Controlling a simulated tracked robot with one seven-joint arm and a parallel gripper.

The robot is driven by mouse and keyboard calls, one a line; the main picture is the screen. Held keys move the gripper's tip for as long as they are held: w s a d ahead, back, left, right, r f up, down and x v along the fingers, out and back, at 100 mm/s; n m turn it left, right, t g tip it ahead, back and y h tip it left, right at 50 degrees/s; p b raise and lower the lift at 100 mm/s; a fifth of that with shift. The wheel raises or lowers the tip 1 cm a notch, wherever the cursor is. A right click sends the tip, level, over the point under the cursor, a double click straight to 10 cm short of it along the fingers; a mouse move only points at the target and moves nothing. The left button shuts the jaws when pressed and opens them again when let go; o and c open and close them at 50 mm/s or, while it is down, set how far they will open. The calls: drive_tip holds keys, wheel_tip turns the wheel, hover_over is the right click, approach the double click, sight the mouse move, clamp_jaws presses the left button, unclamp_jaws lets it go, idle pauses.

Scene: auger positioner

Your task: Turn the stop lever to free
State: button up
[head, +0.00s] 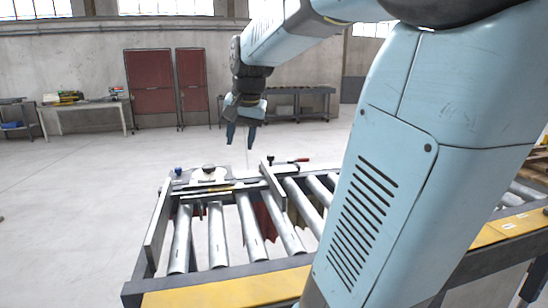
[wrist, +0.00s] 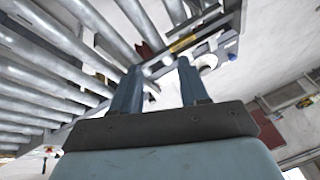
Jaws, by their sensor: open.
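A lever with a red grip (head: 302,160) lies roughly level on the far rail of the roller conveyor, right of my gripper in the head view. I take it to be the stop lever, but cannot read any marking. A small red-tipped part that may be the same lever shows at the lower left of the wrist view (wrist: 46,154). My gripper (head: 241,144) is open and empty, fingers pointing down, above the far side of the conveyor and apart from the lever. Its two spread fingers also show in the wrist view (wrist: 158,68).
The conveyor has several metal rollers (head: 218,235) and a yellow front edge (head: 228,292). My arm hides the conveyor's middle right. The floor beyond is clear, with benches along the wall.

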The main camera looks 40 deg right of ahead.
drive_tip(key=w+d+m, duration=0.4)
drive_tip(key=w+d, duration=0.3)
drive_tip(key=d, duration=0.1)
drive_tip(key=m+g+h, duration=0.4)
drive_tip(key=m, duration=0.7)
hover_over(299, 161)
drive_tip(key=a, duration=0.5)
wheel_tip(299, 161, down, 9)
drive_tip(key=x, duration=0.8)
drive_tip(key=d+x, duration=0.1)
drive_tip(key=x, duration=0.4)
drive_tip(key=shift+s+a+r, duration=0.1)
drive_tip(key=shift+s+r, duration=0.1)
drive_tip(key=shift+s, duration=0.1)
clamp_jaws()
